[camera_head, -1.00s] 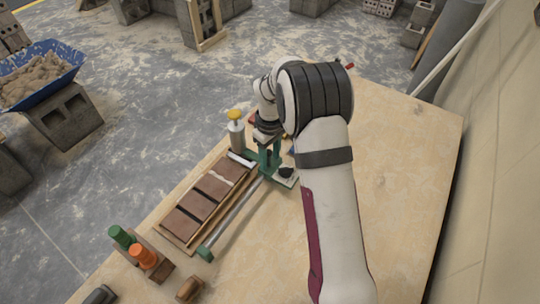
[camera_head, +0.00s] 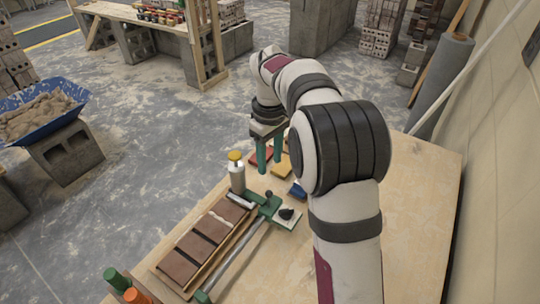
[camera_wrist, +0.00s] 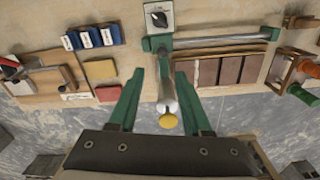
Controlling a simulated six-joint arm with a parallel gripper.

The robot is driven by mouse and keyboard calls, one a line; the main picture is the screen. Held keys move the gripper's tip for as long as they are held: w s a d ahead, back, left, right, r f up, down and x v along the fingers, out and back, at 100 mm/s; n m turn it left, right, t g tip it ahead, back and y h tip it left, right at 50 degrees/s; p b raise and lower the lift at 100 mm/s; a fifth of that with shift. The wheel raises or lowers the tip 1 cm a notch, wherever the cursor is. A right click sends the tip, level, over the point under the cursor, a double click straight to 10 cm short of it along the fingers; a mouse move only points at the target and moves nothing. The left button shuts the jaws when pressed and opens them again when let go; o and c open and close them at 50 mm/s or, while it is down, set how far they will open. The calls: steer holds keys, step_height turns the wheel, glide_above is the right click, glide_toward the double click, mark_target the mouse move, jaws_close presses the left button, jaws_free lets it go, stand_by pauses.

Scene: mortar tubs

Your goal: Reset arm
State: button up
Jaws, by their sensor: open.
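My gripper (camera_head: 265,156) is open and empty. Its green fingers point down above the far end of the workbench, beyond the green clamp (camera_head: 268,206). In the wrist view the two fingers (camera_wrist: 158,76) are spread apart. A bottle with a yellow cap (camera_head: 237,176) stands upright nearby; in the wrist view it (camera_wrist: 168,100) shows between the fingers, apart from them. The clamp (camera_wrist: 158,42), with a black knob on a pale plate, shows beyond the fingertips. Its long bar runs beside a wooden tray of brown bricks (camera_head: 178,268).
Yellow (camera_wrist: 100,72), red (camera_wrist: 108,95) and blue (camera_wrist: 93,38) blocks lie near the gripper. A wooden tool tray (camera_wrist: 45,84) sits at left in the wrist view. Green-handled (camera_head: 117,280) and orange-handled (camera_head: 137,295) items stand at the near edge. The bench's right side (camera_head: 420,220) is clear.

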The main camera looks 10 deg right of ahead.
steer(key=shift+r, duration=0.45)
steer(key=s+a+r+m, duration=0.1)
steer(key=s+r+m, duration=0.1)
steer(key=s, duration=0.5)
steer(key=s+a+r+m, duration=0.1)
steer(key=s+r+m, duration=0.15)
steer(key=s, duration=0.35)
steer(key=s+a+f+m+y, duration=0.1)
steer(key=s+m, duration=0.3)
steer(key=s, duration=0.6)
steer(key=s+a+f+m, duration=0.1)
steer(key=s+f+m, duration=0.3)
steer(key=s, duration=0.6)
steer(key=shift+a+y, duration=0.15)
steer(key=shift+y, duration=0.25)
